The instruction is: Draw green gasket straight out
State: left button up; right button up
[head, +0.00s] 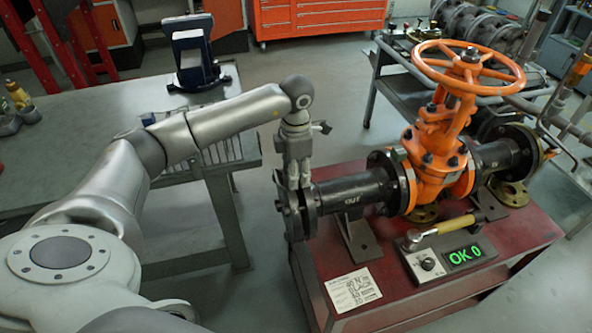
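The orange gate valve (437,150) stands on a red bench, with dark pipe on both sides. The dark pipe marked OUT (350,192) runs left from it to a pair of dark flanges (297,213) at its open end. My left gripper (299,186) points down onto the top of these flanges, fingertips at or just above the narrow gap between them. The fingers stand close together; I cannot tell whether they hold anything. No green gasket can be made out; the fingers and flanges hide the gap. My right gripper is not in view.
On the red bench (520,232) are a box with a green "OK 0" display (465,256), a yellow-handled wrench (440,231) and a white label sheet (352,289). A grey table (75,150) with a blue vise (193,60) stands left. Floor shows between table and bench.

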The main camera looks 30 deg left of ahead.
pick_arm(q)
jog(key=c, duration=0.6)
notch_tip(320, 180, up, 18)
jog(key=p, duration=1.1)
jog(key=shift+f, duration=0.25)
